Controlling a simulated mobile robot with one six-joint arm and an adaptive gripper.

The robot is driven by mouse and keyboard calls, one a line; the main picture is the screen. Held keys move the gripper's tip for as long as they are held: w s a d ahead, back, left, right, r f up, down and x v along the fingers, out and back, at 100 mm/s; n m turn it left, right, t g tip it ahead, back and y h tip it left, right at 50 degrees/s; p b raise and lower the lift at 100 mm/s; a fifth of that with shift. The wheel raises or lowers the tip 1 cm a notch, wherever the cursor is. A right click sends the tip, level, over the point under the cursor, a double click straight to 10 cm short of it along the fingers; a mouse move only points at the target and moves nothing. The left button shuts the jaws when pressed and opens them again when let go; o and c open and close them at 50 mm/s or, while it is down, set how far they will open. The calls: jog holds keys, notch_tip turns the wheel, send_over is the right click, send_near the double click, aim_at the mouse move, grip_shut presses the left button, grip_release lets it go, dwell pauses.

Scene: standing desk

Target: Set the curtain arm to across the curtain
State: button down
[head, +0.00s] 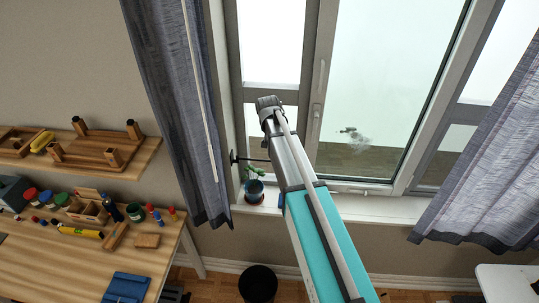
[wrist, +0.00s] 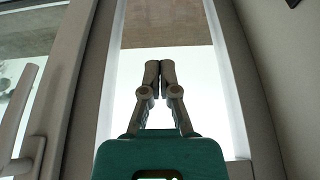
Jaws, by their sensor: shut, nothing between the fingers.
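The curtain arm (head: 252,159) is a thin dark rod on a small black wall mount beside the left curtain (head: 180,100). In the head view it points right, away from the curtain and across the window's left edge, toward my arm. Whether its far end is covered by my arm I cannot tell. The grey-blue left curtain hangs to the left of the mount. My gripper (wrist: 160,75) shows in the wrist view with its fingers together and nothing between them, in front of the window. The curtain arm does not show in the wrist view.
A potted plant (head: 254,190) stands on the sill just below the curtain arm. A window handle (head: 318,112) also shows in the wrist view (wrist: 22,110). The right curtain (head: 490,160) hangs far right. A cluttered workbench (head: 60,265) and shelf (head: 130,168) are at left.

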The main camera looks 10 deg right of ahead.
jog(key=shift+w+f, duration=0.1)
jog(key=shift+f, duration=0.1)
notch_tip(320, 180, down, 10)
jog(key=b, duration=1)
jog(key=shift+s, duration=0.35)
jog(key=shift+s+d, duration=0.15)
dwell(0.6)
jog(key=shift+m, duration=0.3)
